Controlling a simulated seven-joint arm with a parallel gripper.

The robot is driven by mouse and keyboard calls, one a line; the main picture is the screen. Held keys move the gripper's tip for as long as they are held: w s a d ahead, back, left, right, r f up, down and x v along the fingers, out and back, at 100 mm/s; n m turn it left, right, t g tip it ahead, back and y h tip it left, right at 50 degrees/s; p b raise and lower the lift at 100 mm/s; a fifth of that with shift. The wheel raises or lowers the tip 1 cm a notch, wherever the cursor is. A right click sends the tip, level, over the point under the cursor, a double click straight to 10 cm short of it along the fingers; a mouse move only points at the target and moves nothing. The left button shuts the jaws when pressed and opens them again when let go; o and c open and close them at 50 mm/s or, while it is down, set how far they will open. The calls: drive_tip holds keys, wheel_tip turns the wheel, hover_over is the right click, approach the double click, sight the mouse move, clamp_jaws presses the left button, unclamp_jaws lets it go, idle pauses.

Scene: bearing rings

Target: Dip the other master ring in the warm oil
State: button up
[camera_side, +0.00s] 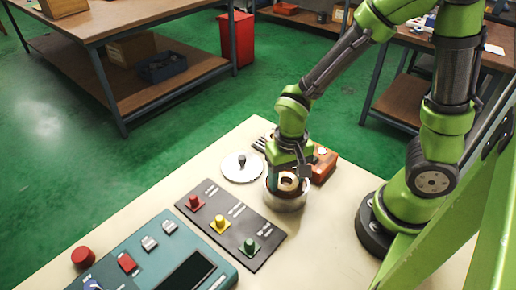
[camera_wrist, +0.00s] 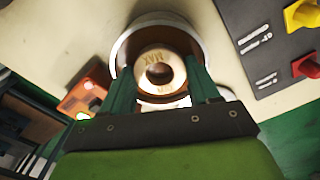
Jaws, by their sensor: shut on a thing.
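A metal pot (camera_side: 287,203) stands on the pale bench, and its round rim shows in the wrist view (camera_wrist: 118,50). Brown oil (camera_wrist: 184,42) shows inside it. My gripper (camera_side: 288,178) points down into the pot's mouth. Its two green fingers (camera_wrist: 160,80) are shut on a brass-coloured ring marked MAX (camera_wrist: 149,58), which also shows in the side view (camera_side: 289,183). The ring lies within the pot's rim. I cannot tell how deep it sits in the oil. The far side of the pot is partly hidden by my gripper.
A round lid with a dark knob (camera_side: 241,171) lies left of the pot. An orange box with a lit lamp (camera_side: 324,164) stands close on the right. A dark panel with red, yellow and green knobs (camera_side: 232,222) and a teal console (camera_side: 150,262) lie in front.

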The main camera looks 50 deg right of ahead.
drive_tip(key=shift+r, duration=1.85)
drive_tip(key=shift+r, duration=0.1)
idle(0.7)
drive_tip(key=shift+r, duration=0.9)
